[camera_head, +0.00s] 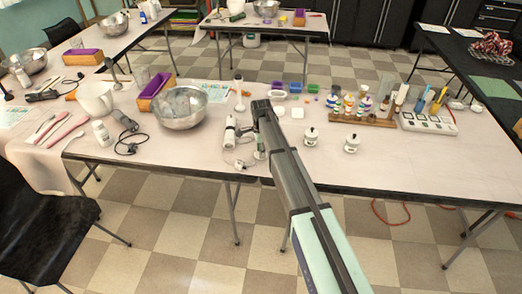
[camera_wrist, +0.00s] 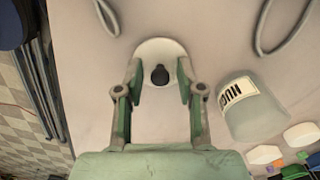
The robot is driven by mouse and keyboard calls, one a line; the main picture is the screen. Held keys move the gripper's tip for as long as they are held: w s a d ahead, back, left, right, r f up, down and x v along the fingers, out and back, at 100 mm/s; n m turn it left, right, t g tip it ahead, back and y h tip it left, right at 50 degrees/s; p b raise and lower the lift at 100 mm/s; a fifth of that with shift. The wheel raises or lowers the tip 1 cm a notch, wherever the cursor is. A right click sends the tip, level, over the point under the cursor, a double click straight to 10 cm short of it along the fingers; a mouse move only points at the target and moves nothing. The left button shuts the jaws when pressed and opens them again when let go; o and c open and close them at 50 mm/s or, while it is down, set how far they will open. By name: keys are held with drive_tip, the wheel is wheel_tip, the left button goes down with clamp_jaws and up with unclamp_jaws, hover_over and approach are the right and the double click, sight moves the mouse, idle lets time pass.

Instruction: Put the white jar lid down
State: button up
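The white jar lid (camera_wrist: 158,48) is a pale round disc with a dark knob, seen in the wrist view between my two fingertips. My gripper (camera_wrist: 159,78) has its fingers at the lid's two sides and appears to hold it by the edge. In the head view my gripper (camera_head: 261,135) is low over the front part of the table. The lid is hard to make out there, and its height above the table is unclear.
Two small white lidded jars (camera_head: 310,136) (camera_head: 351,143) stand right of my gripper. A white bottle (camera_head: 230,132) and a cable are close on its left, with a metal bowl (camera_head: 182,120) beyond. A wooden rack (camera_head: 375,121) of bottles is at the right. The front-right tabletop is clear.

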drive_tip(key=shift+r, duration=0.15)
wheel_tip(320, 180, up, 12)
drive_tip(key=b, duration=0.2)
drive_tip(key=shift+b, duration=0.4)
drive_tip(key=shift+w, duration=0.1)
